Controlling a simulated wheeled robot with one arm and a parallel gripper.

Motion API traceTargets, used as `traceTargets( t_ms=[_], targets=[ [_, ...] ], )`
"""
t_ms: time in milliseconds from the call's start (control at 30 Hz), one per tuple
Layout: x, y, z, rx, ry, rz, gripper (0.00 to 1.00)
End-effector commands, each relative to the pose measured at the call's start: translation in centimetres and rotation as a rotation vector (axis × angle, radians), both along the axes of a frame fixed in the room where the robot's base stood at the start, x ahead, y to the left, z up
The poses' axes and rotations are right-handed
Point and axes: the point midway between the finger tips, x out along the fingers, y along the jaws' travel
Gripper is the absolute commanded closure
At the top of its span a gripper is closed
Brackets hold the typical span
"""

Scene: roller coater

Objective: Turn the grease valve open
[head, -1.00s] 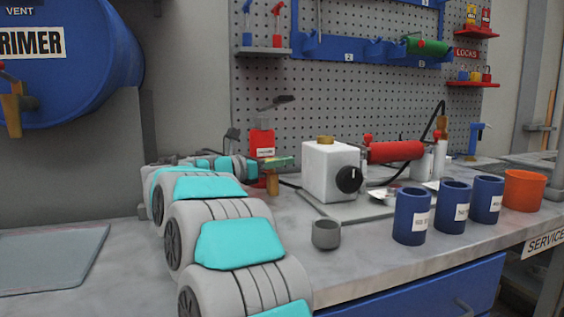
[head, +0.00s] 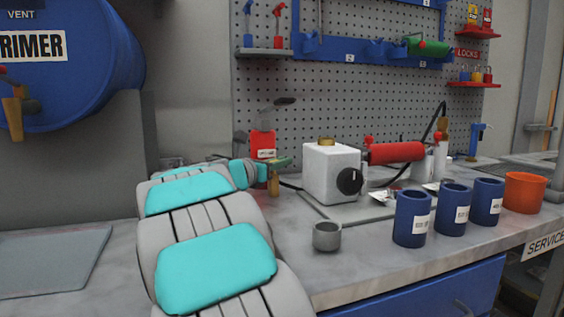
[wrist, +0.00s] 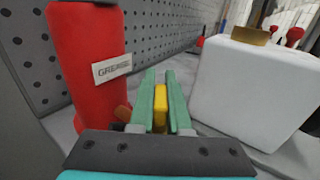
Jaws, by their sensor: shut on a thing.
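The red grease container (wrist: 88,50) stands at the left in the wrist view, with a white GREASE label. It also shows in the head view (head: 262,143), behind my arm, with a grey spout or lever above it. My gripper (wrist: 160,100) has green fingers shut on a small yellow handle (wrist: 160,92), beside the container's lower right. I take the handle to be the grease valve's. Its link to the container is hidden by the fingers. In the head view my gripper (head: 278,162) is small and partly hidden, above a brown upright piece (head: 274,184).
A white box (head: 330,172) with a black knob stands close right of my gripper. A grey cup (head: 326,236), several blue cups (head: 412,218) and an orange cup (head: 524,192) stand on the bench. A pegboard (head: 350,100) rises behind. The blue PRIMER drum (head: 80,60) is at left.

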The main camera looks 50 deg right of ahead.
Motion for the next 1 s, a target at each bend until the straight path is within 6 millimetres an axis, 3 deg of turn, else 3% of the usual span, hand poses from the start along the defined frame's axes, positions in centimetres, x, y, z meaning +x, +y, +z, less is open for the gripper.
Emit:
traceTargets(
  t_ms=[500, 1000],
  targets=[
    [0.8, 0.1, -0.3, -0.003, 0.001, 0.328, 1.0],
    [1.3, 0.4, 0.1, -0.002, -0.001, 0.445, 1.0]
  ],
)
